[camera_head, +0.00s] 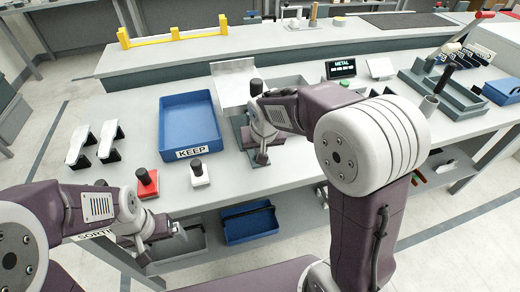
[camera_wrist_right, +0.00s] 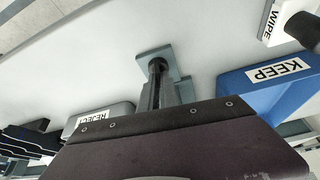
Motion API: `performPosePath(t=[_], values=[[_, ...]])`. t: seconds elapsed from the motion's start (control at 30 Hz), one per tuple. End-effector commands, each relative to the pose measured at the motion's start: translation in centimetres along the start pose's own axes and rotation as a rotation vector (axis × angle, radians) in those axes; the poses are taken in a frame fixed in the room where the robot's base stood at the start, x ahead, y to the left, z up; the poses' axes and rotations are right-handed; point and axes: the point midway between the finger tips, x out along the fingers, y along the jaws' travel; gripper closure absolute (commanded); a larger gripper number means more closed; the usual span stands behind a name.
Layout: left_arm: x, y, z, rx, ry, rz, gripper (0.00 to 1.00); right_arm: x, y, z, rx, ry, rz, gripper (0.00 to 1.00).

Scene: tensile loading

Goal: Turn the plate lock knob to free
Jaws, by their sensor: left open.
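A black knob (camera_head: 256,87) stands upright beside a slanted silver plate (camera_head: 233,85), just behind my right wrist; I cannot tell for sure that it is the plate lock knob. In the right wrist view, dark upright parts stand over the grey fixture base (camera_wrist_right: 182,85); whether my fingers are closed on something is unclear. My left gripper (camera_head: 172,236) is open and empty at the front edge, apart from the fixture.
A blue KEEP tray (camera_head: 188,107) lies left of the fixture. Red (camera_head: 147,186) and white (camera_head: 200,178) black-handled stamps stand near the front edge. A small METAL display (camera_head: 340,69) stands behind my right arm. Bare table lies around the stamps.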

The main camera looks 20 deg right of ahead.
Motion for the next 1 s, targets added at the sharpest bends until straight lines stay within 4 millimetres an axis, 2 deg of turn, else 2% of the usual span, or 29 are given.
performPosePath(t=[0.13, 0.33, 0.67, 0.77, 1.0], values=[[-0.1, 0.0, 0.0, 0.0, 0.0, 0.0, 0.05, -0.1, 0.0, 0.0, -0.004, 0.0, -0.002, 1.0], [-1.6, 0.0, -0.2, 0.0, 0.0, 0.0, 0.05, -0.3, 0.1, -0.1, -0.095, -0.003, -0.041, 1.0], [-1.5, 0.0, -0.2, 0.0, 0.0, 0.0, 0.05, 0.0, 0.1, -0.1, -0.124, 0.003, -0.051, 1.0], [-1.5, 0.0, -0.2, 0.0, 0.0, 0.0, 0.05, 0.0, 0.1, -0.1, -0.123, 0.002, -0.051, 0.73], [-1.5, 0.0, -0.2, 0.0, 0.0, 0.0, 0.05, 0.0, 0.1, -0.1, -0.122, 0.001, -0.051, 0.73]])
